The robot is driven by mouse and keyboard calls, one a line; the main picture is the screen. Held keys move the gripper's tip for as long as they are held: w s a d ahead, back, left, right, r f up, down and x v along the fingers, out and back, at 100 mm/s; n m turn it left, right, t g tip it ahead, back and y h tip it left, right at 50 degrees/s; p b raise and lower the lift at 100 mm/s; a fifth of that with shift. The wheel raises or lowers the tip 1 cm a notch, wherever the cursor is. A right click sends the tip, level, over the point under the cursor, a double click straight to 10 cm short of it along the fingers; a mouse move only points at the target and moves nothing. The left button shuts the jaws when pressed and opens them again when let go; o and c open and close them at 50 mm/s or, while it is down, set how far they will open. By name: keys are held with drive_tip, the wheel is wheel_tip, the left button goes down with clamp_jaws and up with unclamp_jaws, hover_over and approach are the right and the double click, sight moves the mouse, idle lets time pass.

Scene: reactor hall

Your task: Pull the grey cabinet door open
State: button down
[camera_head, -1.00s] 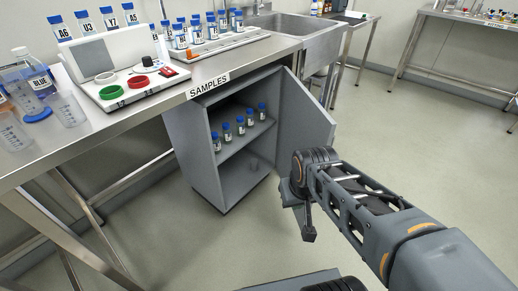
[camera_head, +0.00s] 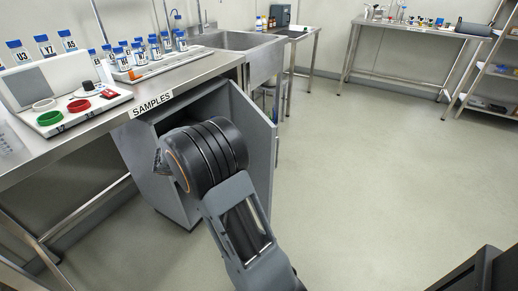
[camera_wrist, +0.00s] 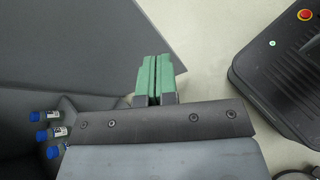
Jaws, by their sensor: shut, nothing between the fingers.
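The grey cabinet (camera_head: 145,165) stands under the bench in the head view. Its grey door (camera_head: 257,130) stands open, swung out to the right. My arm covers much of the cabinet's inside and the lower part of the door. My gripper (camera_wrist: 155,72) shows in the wrist view with its two green fingers closed together and empty. A large grey panel, apparently the door (camera_wrist: 75,40), lies beyond and left of the fingertips, its edge close to them. I cannot tell whether they touch it. The fingers are hidden behind my arm in the head view.
Blue-capped vials (camera_wrist: 43,132) show at the left of the wrist view. The steel bench (camera_head: 110,115) with bottles and a sample tray is above the cabinet. Open floor (camera_head: 370,170) lies to the right, with another table (camera_head: 410,32) and a shelf (camera_head: 490,85) farther back.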

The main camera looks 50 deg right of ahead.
drive_tip(key=w+d+f+n+g+h, duration=0.1)
drive_tip(key=w+d+f+n+h, duration=0.15)
drive_tip(key=w+d+h, duration=0.2)
drive_tip(key=n+b, duration=0.1)
drive_tip(key=b, duration=0.3)
approach(266, 147)
drive_tip(key=shift+h, duration=0.45)
drive_tip(key=x, duration=0.4)
drive_tip(key=f+x, duration=0.1)
drive_tip(key=x, duration=0.1)
drive_tip(key=shift+s+d, duration=0.1)
drive_tip(key=shift+d, duration=0.05)
drive_tip(key=shift+s+d, duration=0.2)
drive_tip(key=shift+d, duration=0.35)
drive_tip(key=shift+r, duration=0.1)
